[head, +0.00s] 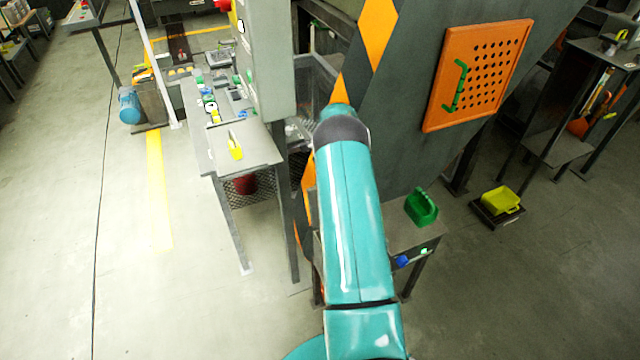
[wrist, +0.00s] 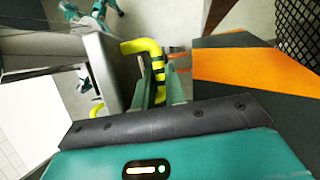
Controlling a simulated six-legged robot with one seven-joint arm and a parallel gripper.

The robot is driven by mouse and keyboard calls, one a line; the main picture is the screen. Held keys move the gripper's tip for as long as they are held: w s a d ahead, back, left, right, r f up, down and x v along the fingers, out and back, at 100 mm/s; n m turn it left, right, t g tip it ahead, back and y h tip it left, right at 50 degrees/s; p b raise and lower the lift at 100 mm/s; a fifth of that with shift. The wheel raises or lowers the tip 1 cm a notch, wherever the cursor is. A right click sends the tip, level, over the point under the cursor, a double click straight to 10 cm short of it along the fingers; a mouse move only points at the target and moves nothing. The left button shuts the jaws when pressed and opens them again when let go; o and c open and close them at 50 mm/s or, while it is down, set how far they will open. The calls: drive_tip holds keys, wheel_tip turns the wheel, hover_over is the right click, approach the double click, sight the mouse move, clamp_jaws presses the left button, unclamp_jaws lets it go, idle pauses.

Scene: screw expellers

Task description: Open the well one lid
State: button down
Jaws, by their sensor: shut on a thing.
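In the wrist view, my gripper (wrist: 157,65) is shut on a bent yellow handle (wrist: 140,47). Part of the handle shows between the dark green fingers, and another yellow end shows lower left. A grey panel (wrist: 100,60) with a rounded edge stands just left of the fingers, beside the handle. It may be the lid, but I cannot tell which well it belongs to or how far it is open. In the head view, my teal arm reaches up to the machine, and its far end hides the gripper and handle.
The grey machine housing has orange-black stripes (head: 378,20) and an orange perforated door (head: 480,75) with a green handle. A small table (head: 240,155) stands left of my arm. A green container (head: 421,207) sits on a stand at right. Open floor (head: 60,240) lies left.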

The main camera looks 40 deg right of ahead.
drive_tip(key=shift+w+r, duration=0.1)
drive_tip(key=shift+w, duration=0.15)
drive_tip(key=c, duration=1.5)
unclamp_jaws()
drive_tip(key=shift+o, duration=0.2)
drive_tip(key=v, duration=0.7)
drive_tip(key=shift+r, duration=0.25)
drive_tip(key=shift+s+d, duration=0.1)
